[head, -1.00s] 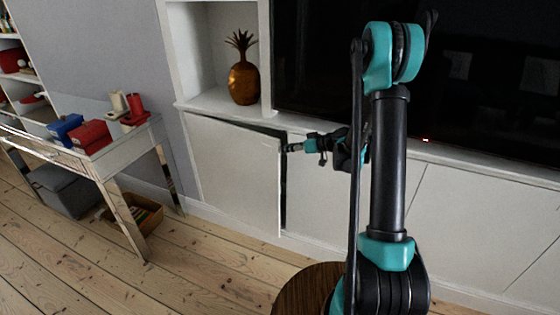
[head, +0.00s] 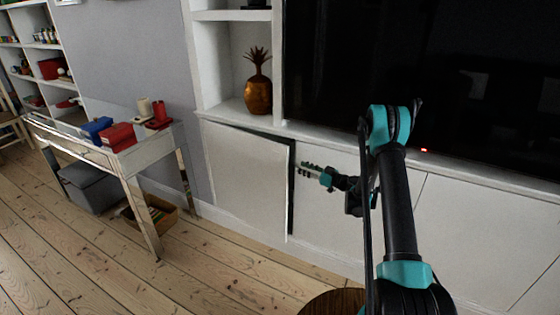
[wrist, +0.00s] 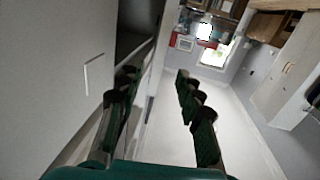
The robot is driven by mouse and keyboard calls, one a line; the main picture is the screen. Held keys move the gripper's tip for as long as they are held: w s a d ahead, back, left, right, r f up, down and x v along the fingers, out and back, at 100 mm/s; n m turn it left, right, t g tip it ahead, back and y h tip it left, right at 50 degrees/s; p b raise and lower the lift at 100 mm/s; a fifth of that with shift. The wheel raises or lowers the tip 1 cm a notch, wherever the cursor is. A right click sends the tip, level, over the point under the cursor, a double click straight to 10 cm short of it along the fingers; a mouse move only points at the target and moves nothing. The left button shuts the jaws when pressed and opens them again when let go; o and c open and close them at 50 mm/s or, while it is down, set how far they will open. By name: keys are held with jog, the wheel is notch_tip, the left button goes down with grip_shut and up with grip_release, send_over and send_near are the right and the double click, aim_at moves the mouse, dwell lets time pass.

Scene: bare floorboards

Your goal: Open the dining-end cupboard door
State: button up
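The white cupboard door (head: 245,180) at the left end of the low white cabinet stands slightly ajar. A dark gap runs along its top and right edge. In the wrist view the door (wrist: 50,60) fills the left side, with a thin pale handle (wrist: 93,73) and the dark cupboard inside (wrist: 133,35) beyond its edge. My gripper (head: 307,171) is just right of the door's free edge, at upper-middle height. The wrist view shows the fingers (wrist: 160,110) spread with nothing between them. The left finger is beside the door's edge; I cannot tell whether it touches.
A mirrored desk (head: 130,162) with red and blue boxes stands to the left, with a grey bin (head: 92,187) and a basket (head: 155,213) beneath. A pineapple ornament (head: 258,85) sits above the door. A round wooden top (head: 335,302) is at the bottom. Floor before the door is clear.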

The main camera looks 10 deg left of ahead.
aim_at(279, 159)
jog(key=x, duration=1.4)
